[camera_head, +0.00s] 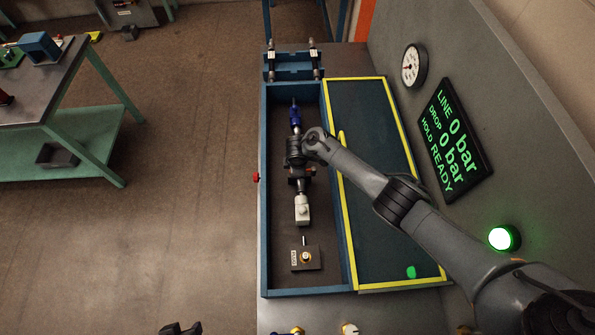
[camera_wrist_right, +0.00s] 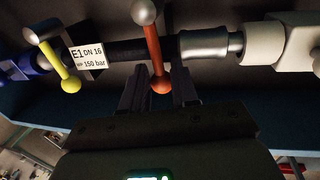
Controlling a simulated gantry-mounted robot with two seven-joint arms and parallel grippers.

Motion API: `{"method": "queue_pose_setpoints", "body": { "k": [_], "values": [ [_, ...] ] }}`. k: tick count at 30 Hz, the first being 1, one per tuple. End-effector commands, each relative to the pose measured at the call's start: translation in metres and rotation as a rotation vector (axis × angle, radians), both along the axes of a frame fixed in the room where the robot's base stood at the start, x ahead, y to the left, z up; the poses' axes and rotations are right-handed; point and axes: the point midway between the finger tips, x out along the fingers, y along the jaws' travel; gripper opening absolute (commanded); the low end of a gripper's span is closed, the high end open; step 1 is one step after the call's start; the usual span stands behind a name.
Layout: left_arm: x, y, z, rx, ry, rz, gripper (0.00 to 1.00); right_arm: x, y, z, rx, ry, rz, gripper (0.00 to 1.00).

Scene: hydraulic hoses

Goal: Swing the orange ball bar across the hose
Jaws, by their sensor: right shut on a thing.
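In the right wrist view a black hose (camera_wrist_right: 125,50) runs across the picture with a white tag reading E1 DN 16, 150 bar. The orange ball bar (camera_wrist_right: 153,45) crosses the hose steeply, with a grey ball at its top and an orange ball at its lower end. My right gripper (camera_wrist_right: 160,88) is shut on the bar's lower end, a finger at each side. In the head view my right gripper (camera_head: 298,160) is over the trough and hides the bar. My left gripper (camera_head: 183,328) just shows at the bottom edge; its jaws are unclear.
A yellow ball bar (camera_wrist_right: 55,60) slants across the hose near the blue fitting (camera_wrist_right: 15,68). The blue trough (camera_head: 264,235) has a yellow-edged panel (camera_head: 385,200) at its right. A display (camera_head: 453,140) reads LINE 0 bar, DROP 0 bar, HOLD READY. A green lamp (camera_head: 504,238) glows.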

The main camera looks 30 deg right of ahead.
Motion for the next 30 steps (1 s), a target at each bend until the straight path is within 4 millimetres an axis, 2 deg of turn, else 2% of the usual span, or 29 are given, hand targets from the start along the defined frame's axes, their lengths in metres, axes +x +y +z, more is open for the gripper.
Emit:
{"method": "queue_pose_setpoints", "body": {
  "k": [17, 18, 22, 30],
  "values": [
    [-0.0001, -0.0006, -0.0007, -0.002, 0.000, 0.001, 0.43, 0.0019, -0.0016, -0.0006, -0.001, -0.001, -0.035, 0.00],
    [-0.0001, -0.0003, -0.0007, -0.001, 0.000, 0.001, 0.43, 0.0018, -0.0017, -0.0006, -0.001, -0.001, -0.035, 0.33],
    [-0.0002, 0.0009, -0.0007, 0.004, 0.000, -0.003, 0.43, 0.0018, -0.0014, -0.0005, 0.000, 0.000, -0.034, 0.53],
    [-0.0004, 0.0017, -0.0006, 0.007, 0.001, -0.005, 0.43, 0.0018, -0.0010, 0.0000, 0.000, 0.000, -0.032, 0.54]
  ]
}}
